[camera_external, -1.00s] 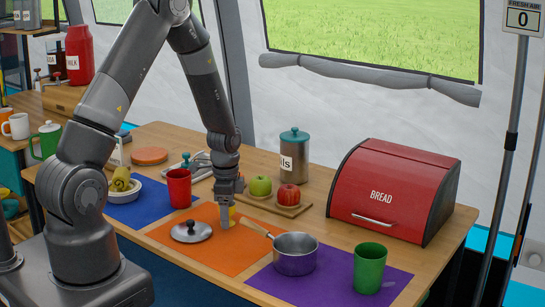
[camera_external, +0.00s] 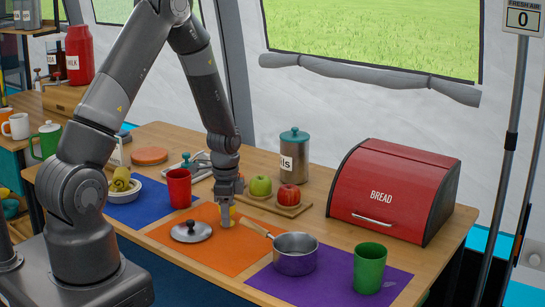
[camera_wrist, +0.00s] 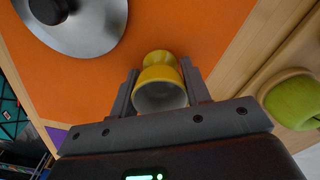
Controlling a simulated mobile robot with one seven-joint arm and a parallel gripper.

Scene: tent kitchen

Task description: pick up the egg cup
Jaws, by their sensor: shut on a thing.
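The egg cup (camera_wrist: 160,76) is yellow outside and pale inside, and it stands on the orange mat (camera_wrist: 205,25). In the wrist view it sits between the two fingers of my gripper (camera_wrist: 160,92), which is shut on it.
A pot lid (camera_external: 191,231) lies just left of my gripper. A saucepan (camera_external: 295,254) stands to the right, its handle reaching close to my gripper. A red cup (camera_external: 178,188) is to the left. A board with a green apple (camera_external: 260,186) and red apple (camera_external: 289,198) is behind.

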